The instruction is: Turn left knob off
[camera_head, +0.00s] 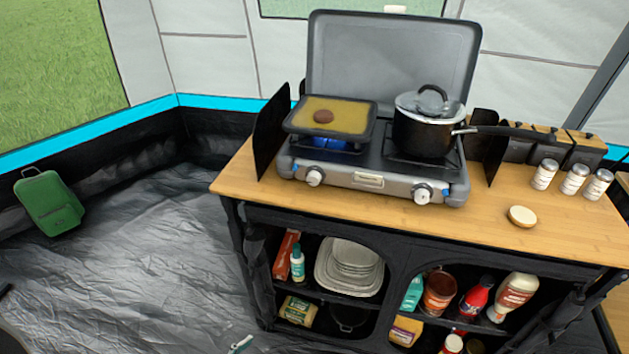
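The left knob (315,176) is a round silver knob on the left of the front panel of a grey two-burner camping stove (396,187). Its exact turn angle is too small to tell. A blue glow (330,143) shows under the left pan, like a lit flame. The right knob (423,193) sits on the right of the same panel. Neither of my grippers can be made out in the head view, and nothing covers the left knob.
A square pan (348,116) with a brown patty sits on the left burner. A lidded black pot (422,137) sits on the right, its handle pointing right. Dark wind shields flank the stove. A bun half (522,216) and shakers (573,179) stand right. The wooden counter's (262,193) front-left is clear.

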